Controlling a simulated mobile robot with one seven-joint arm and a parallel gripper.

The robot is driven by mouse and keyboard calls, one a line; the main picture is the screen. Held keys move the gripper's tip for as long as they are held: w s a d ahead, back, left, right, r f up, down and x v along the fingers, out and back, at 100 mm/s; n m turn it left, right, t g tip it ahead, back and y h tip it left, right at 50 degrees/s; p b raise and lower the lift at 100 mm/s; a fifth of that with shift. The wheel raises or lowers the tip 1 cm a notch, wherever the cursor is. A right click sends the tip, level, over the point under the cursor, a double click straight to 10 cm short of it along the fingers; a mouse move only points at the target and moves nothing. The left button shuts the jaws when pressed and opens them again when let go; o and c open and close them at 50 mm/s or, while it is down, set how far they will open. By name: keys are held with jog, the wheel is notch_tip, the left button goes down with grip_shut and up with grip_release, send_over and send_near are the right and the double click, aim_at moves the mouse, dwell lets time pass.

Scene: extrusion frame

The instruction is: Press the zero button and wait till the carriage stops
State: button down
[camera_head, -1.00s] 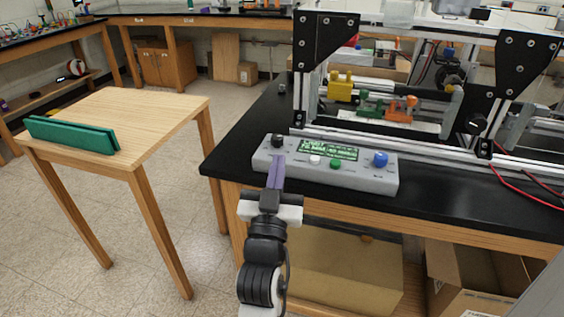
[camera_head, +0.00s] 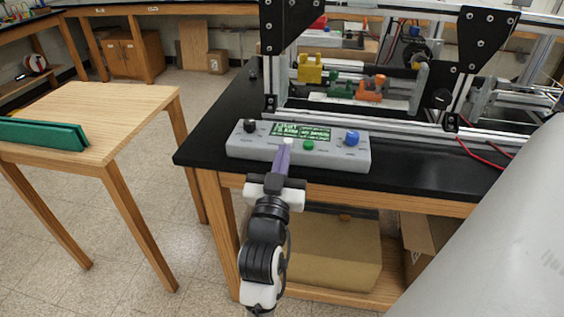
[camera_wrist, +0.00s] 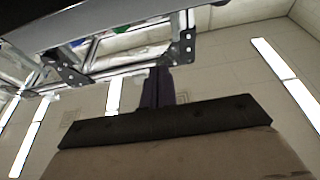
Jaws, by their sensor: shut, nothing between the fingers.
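A grey control box (camera_head: 350,158) lies on the front of the black bench top. It has a black knob (camera_head: 250,126) at left, a lit green display (camera_head: 301,132), a white button (camera_head: 288,142), a green button (camera_head: 308,146) and a blue knob (camera_head: 352,138). The labels are too small to read. My gripper (camera_head: 284,152) is shut and empty, its purple fingertips at the white button; I cannot tell whether they touch it. The fingers also show in the wrist view (camera_wrist: 158,88). Behind the box, yellow (camera_head: 310,68), green and orange (camera_head: 371,89) parts sit inside the extrusion frame (camera_head: 345,122); which is the carriage is unclear.
Red cables (camera_head: 480,152) lie on the bench at the right. A cardboard box (camera_head: 330,250) stands under the bench.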

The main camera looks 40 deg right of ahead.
notch_tip(320, 180, up, 3)
jog(key=p, duration=0.2)
send_over(288, 141)
jog(key=s+a, duration=0.1)
jog(key=s, duration=0.1)
notch_tip(288, 141, down, 4)
jog(key=shift+w+a+r, duration=0.1)
jog(key=shift+w+a, duration=0.05)
jog(key=shift+f, duration=0.4)
